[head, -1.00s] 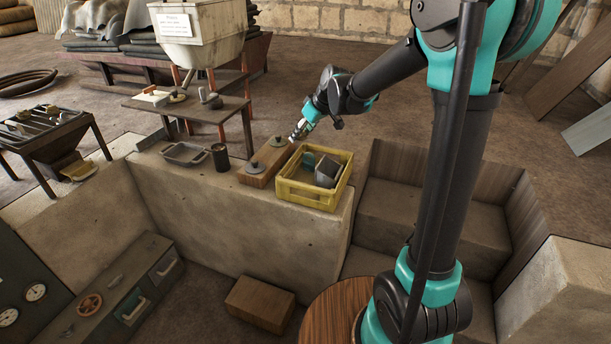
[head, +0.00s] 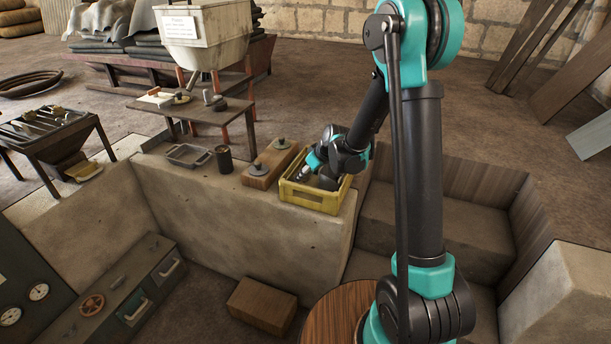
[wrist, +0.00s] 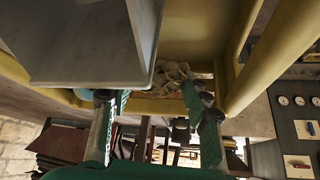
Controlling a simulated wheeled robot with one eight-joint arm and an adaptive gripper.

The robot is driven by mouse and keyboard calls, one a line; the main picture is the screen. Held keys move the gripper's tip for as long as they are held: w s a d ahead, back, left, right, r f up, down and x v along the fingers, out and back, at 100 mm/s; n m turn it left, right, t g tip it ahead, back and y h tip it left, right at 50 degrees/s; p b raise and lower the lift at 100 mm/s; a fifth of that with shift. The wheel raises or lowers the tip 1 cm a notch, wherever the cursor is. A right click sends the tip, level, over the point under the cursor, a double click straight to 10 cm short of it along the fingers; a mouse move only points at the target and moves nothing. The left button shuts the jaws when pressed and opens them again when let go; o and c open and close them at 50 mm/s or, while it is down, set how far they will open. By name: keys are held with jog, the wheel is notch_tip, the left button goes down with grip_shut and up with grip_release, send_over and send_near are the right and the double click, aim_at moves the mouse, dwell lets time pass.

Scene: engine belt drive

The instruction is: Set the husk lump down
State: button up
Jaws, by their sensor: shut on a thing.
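The husk lump (wrist: 172,76) shows in the wrist view as a pale, rough, fibrous mass between and just beyond my fingertips. My gripper (wrist: 150,98) is shut on it, with one teal-padded finger on each side. In the head view my gripper (head: 307,172) is down at the yellow crate (head: 316,200), inside or just over its left part. The lump cannot be made out there. In the wrist view the crate's yellow wall (wrist: 232,60) lies close around the lump. Whether the lump touches the crate floor cannot be told.
A grey metal container (wrist: 95,45) fills the upper left of the wrist view, close to my finger. Left of the crate on the stone ledge stand a wooden block with round grey pieces (head: 262,179), a dark cup (head: 224,158) and a grey tray (head: 188,155).

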jog(key=shift+f, duration=0.75)
jog(key=o, duration=0.7)
jog(key=shift+r, duration=0.6)
jog(key=v, duration=1.2)
jog(key=s+d+f+m+h, duration=0.1)
jog(key=s+d+m, duration=0.2)
jog(key=s+d, duration=0.3)
jog(key=s+d+f+m+h, duration=0.2)
jog(key=s+d, duration=0.4)
jog(key=s, duration=0.5)
jog(key=s+d+f+m+h, duration=0.2)
jog(key=s+d+m, duration=0.2)
jog(key=s+d, duration=0.2)
jog(key=shift+s+f+m, duration=0.1)
jog(key=shift+s+m, duration=0.3)
jog(key=shift+s, duration=0.75)
